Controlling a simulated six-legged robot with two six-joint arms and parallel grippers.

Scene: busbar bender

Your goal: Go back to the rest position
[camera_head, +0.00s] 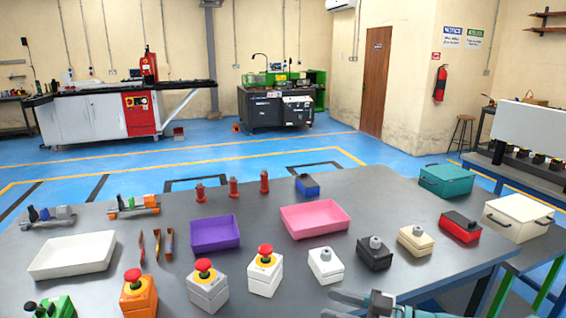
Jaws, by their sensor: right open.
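My right gripper (334,304) shows at the bottom edge, right of centre, with its grey fingers apart and pointing left. Nothing shows between the fingers. It is at the near edge of the grey table (370,200), in front of a white box with a grey knob (325,265) and a black box with a grey knob (374,253). The rest of the right arm is cut off by the picture's edge. My left gripper does not show.
Emergency-stop boxes in orange (138,299), grey (207,292) and white (264,278) stand left of the gripper. Purple (215,234), pink (315,219) and white (73,255) trays lie behind. A white case (517,217) is at the right. Blue floor is free beyond the table.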

